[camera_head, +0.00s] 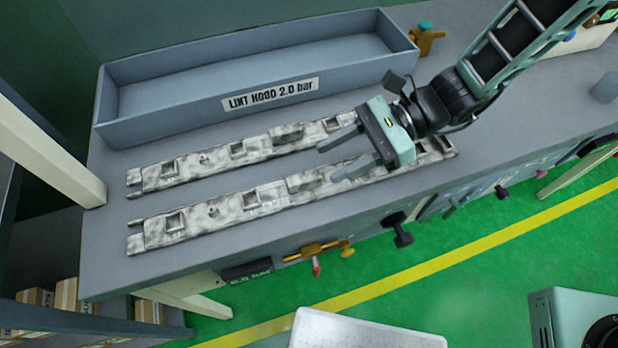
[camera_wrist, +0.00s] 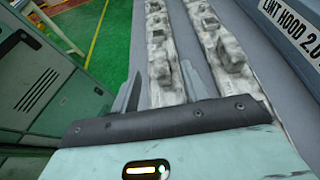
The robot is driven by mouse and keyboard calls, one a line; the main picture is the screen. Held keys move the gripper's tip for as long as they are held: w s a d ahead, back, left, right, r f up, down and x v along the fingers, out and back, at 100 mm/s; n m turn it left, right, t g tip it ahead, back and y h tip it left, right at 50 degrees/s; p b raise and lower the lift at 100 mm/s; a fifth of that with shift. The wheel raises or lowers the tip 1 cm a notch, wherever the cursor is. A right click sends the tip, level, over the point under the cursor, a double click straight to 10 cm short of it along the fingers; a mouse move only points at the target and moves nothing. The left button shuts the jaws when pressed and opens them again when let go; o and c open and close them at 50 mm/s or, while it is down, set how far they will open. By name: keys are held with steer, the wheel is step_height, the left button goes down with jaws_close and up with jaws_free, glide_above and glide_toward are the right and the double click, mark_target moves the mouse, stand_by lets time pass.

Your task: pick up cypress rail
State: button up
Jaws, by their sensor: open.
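Two long, mottled grey-white rails lie side by side on the bench, a far rail (camera_head: 218,155) and a near rail (camera_head: 228,208). Both have raised blocks and square sockets; no marking shows which is the cypress rail. My gripper (camera_head: 328,163) is open and empty over the right part of the near rail and hides some of it. In the wrist view the near rail (camera_wrist: 160,50) appears between the two fingers (camera_wrist: 157,88), and the far rail (camera_wrist: 222,50) is right of them. I cannot tell the fingers' exact height above the rail.
A long grey trough labelled "LINT HOOD 2.0 bar" (camera_head: 220,108) stands behind the rails. Valves and knobs (camera_head: 318,251) stick out from the bench's front edge. The bench top (camera_head: 110,265) is bare at the near left. A brass fitting (camera_head: 426,40) stands beyond the trough's right end.

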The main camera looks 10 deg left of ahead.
mark_target(305, 176)
steer(key=x, duration=0.3)
steer(key=p+x, duration=0.1)
steer(key=x, duration=0.2)
steer(key=p+x, duration=0.1)
steer(key=x, duration=0.1)
steer(key=shift+s+a+f, duration=0.15)
steer(key=shift+a+f, duration=0.1)
steer(key=shift+f, duration=0.15)
steer(key=shift+c, duration=0.3)
jaws_close()
